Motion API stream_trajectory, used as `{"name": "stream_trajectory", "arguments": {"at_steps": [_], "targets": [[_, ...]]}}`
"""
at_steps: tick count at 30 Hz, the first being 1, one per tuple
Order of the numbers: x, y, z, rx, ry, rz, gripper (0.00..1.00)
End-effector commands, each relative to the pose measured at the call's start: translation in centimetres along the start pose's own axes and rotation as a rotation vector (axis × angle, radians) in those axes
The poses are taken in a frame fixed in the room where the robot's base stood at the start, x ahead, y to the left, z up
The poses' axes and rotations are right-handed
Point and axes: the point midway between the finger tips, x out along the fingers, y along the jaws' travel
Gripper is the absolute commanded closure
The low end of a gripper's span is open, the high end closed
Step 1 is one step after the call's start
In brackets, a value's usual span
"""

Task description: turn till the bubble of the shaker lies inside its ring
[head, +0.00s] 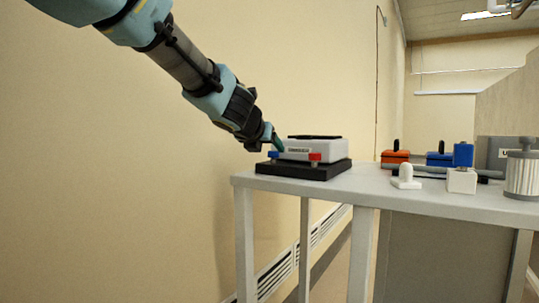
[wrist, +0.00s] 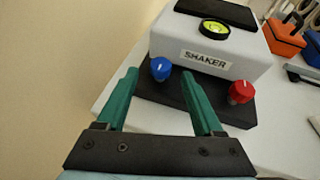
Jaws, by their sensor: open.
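The shaker (head: 311,150) is a white box on a black base (head: 303,171) near the left end of the bench. In the wrist view the shaker (wrist: 212,62) carries its label and a round level (wrist: 214,30) with a yellow-green vial on top. The bubble's exact place against the ring is too small to tell. A blue knob (wrist: 161,68) and a red knob (wrist: 241,92) sit at its front corners. My gripper (wrist: 160,80) is open, its green fingers on either side of the blue knob's line, the knob just beyond or between the tips. Contact cannot be told.
On the bench (head: 420,199) to the right stand an orange box (head: 395,157), a blue box (head: 440,159), a small white fitting (head: 406,177), a white block (head: 461,181) and a ribbed canister (head: 522,174). A wall runs close along the left.

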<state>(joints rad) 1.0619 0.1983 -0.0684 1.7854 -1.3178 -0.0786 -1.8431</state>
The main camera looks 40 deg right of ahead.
Motion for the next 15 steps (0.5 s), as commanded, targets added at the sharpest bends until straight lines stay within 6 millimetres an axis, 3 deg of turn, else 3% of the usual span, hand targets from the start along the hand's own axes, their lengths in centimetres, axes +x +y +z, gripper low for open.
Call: {"name": "stream_trajectory", "arguments": {"at_steps": [6, 15], "targets": [[2.7, -0.1, 0.0, 0.002, 0.000, -0.001, 0.31], [3.2, 0.0, 0.0, 0.002, 0.000, -0.001, 0.31]]}}
